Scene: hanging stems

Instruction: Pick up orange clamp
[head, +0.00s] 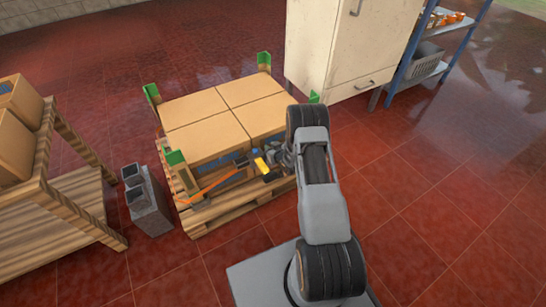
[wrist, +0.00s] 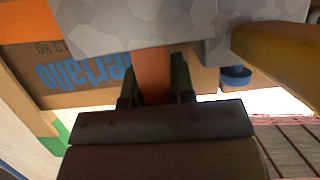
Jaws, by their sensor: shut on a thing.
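The orange clamp (head: 208,187) shows in the head view as a thin orange bar, slanting along the front left side of the loaded pallet. My gripper (wrist: 156,78) reaches in from the right, at the clamp's upper right end. In the wrist view its two dark fingers are shut on an orange piece of the clamp (wrist: 151,77). A mottled grey part crosses above the fingers and hides their far surroundings. A yellow part (head: 262,166) shows beside my gripper in the head view; I cannot tell what it belongs to.
Cardboard boxes (head: 195,139) fill the wooden pallet (head: 220,211), which has green corner posts. A grey block (head: 150,207) and a wooden shelf (head: 60,205) stand to the left. A white cabinet (head: 335,48) and blue rack stand behind. The red floor at right is clear.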

